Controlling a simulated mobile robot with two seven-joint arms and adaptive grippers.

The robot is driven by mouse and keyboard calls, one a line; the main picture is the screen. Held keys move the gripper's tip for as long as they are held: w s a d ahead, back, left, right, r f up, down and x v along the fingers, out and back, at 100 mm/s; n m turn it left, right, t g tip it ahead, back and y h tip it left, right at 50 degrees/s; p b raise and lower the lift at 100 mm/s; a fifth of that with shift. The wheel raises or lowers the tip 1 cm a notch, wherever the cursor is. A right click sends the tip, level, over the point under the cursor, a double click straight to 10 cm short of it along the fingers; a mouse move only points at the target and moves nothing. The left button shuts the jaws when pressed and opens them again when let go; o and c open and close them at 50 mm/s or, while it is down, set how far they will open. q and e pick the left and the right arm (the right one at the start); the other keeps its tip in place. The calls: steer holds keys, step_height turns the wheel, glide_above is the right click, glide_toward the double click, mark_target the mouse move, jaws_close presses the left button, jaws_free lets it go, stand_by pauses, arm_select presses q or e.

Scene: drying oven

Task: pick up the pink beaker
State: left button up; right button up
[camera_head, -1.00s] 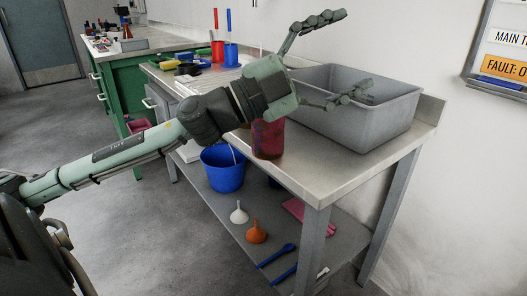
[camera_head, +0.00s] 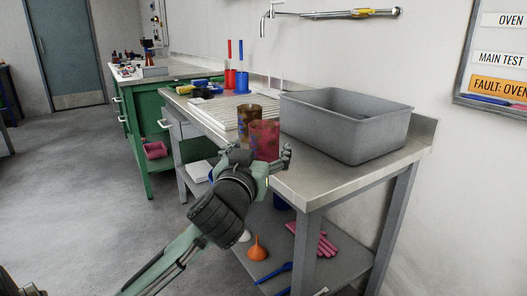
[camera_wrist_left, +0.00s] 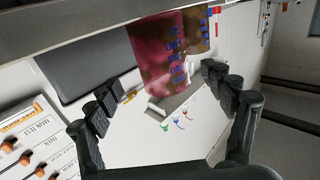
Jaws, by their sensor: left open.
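The pink beaker (camera_head: 264,138) stands upright on the metal table, just left of the grey tub. A brownish beaker (camera_head: 247,118) stands close behind it. My left gripper (camera_head: 258,158) is at the table's front edge, in front of the pink beaker, and hides its lower part. In the left wrist view the pink beaker (camera_wrist_left: 158,52) is ahead of the open fingers (camera_wrist_left: 155,98), roughly between them, with nothing gripped. The brown beaker (camera_wrist_left: 196,30) is partly hidden behind it there. My right gripper is not in view.
The grey tub (camera_head: 350,148) fills the right of the table (camera_head: 310,185). A ribbed draining area (camera_head: 222,105) and a tap (camera_head: 270,15) lie behind the beakers. The lower shelf holds an orange funnel (camera_head: 257,250) and pink items (camera_head: 318,240). Floor at left is clear.

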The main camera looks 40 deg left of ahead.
mark_target(260, 146)
arm_select(q)
steer(key=shift+w+a, duration=0.2)
steer(key=shift+w, duration=0.2)
steer(key=x, duration=0.4)
steer(key=shift+w+a+f, duration=0.1)
steer(key=shift+a+f, duration=0.15)
steer(key=shift+w+a, duration=0.1)
steer(key=shift+w, duration=0.25)
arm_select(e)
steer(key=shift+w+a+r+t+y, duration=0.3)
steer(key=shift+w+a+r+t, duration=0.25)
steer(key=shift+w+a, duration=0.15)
arm_select(q)
steer(key=c, duration=1.1)
